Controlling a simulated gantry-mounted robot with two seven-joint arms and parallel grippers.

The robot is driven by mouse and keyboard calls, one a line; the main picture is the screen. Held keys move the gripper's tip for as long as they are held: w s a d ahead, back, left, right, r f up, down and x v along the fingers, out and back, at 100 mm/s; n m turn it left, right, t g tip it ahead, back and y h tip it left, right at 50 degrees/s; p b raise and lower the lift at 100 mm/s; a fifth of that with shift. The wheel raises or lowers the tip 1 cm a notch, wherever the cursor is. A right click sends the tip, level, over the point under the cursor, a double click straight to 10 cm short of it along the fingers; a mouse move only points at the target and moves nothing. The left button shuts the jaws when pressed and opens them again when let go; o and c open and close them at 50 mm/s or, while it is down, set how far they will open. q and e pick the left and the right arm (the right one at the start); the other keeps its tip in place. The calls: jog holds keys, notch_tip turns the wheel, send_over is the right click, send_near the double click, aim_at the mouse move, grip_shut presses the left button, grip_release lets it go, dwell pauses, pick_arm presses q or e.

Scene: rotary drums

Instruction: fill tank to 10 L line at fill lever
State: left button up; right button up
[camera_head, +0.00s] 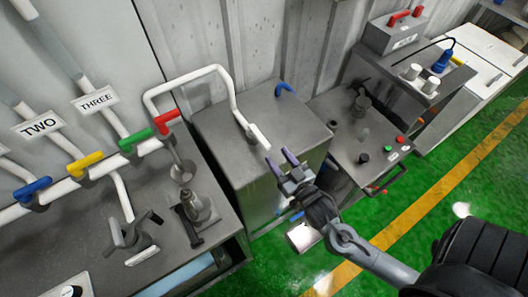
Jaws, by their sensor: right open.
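A grey metal box-shaped tank (228,122) stands in the middle, against the wall. A white pipe (190,78) bends over to its top and ends near a short white lever-like piece (259,137). A blue handle (284,88) sits at the tank's back edge. I cannot tell which part is the fill lever. No 10 L line or liquid level can be read. My right gripper (280,162) is open, its two fingers pointing up and left beside the tank's front top edge, just right of the white piece. Nothing shows between the fingers. My left gripper is not in view.
At left, a white pipe rack has blue (32,189), yellow (85,163), green (135,139) and red (167,121) valve handles above a metal bench (90,235). A bench with buttons (345,140) stands right of the tank. The green floor (450,195) is open at right.

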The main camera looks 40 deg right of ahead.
aim_at(261, 136)
jog(key=shift+w+d+f+b, duration=0.1)
jog(key=shift+w+f+b, duration=0.1)
jog(key=shift+f+b, duration=0.55)
jog(key=shift+w+f, duration=0.2)
jog(key=shift+f, duration=0.05)
jog(key=w, duration=0.3)
jog(key=w+d, duration=0.1)
jog(key=w, duration=0.6)
jog(key=shift+d, duration=0.35)
grip_shut()
